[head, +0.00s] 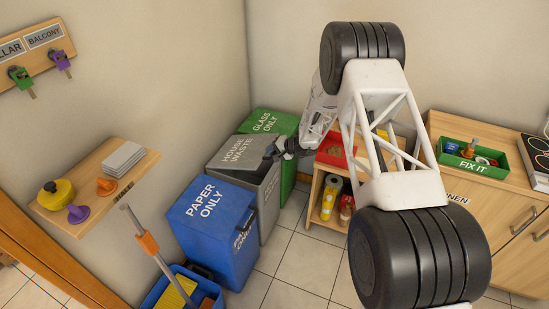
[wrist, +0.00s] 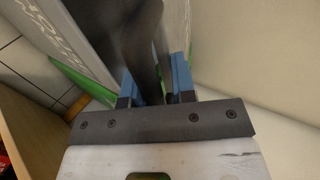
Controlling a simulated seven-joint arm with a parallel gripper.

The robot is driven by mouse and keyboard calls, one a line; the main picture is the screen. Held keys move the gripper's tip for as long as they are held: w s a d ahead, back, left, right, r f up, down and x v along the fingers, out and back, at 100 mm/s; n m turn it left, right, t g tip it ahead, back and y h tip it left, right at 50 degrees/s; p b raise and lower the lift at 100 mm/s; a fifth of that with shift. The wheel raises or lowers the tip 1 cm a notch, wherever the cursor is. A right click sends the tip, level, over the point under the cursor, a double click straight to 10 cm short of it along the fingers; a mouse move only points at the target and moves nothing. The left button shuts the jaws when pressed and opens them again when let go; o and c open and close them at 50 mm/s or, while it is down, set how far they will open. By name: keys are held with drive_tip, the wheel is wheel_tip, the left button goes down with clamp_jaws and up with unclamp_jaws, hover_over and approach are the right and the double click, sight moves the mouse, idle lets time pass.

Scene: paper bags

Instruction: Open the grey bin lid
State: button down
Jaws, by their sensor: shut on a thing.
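The grey bin (head: 268,203) stands between the blue and green bins against the left wall in the head view. Its grey lid (head: 238,150), lettered HOUSE WASTE, is raised and tilted, with a dark gap between it and the bin. My gripper (head: 273,153) is at the lid's right front edge. In the wrist view my gripper (wrist: 154,84) has its blue fingers on both sides of a dark piece (wrist: 140,45), which appears to be part of the grey lid. The exact contact is partly hidden and dim.
The blue PAPER ONLY bin (head: 213,225) is in front and the green GLASS ONLY bin (head: 268,121) behind, both with lids down. A low wooden shelf (head: 312,205) with bottles stands to the right. A wall shelf (head: 90,207) juts out at left.

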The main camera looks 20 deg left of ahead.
drive_tip(key=a+r+h, duration=0.5)
drive_tip(key=a+r, duration=1.3)
drive_tip(key=shift+a, duration=0.15)
idle(0.5)
drive_tip(key=c, duration=1.1)
unclamp_jaws()
drive_tip(key=v, duration=0.7)
drive_tip(key=shift+d+r, duration=0.25)
drive_tip(key=shift+r, duration=0.1)
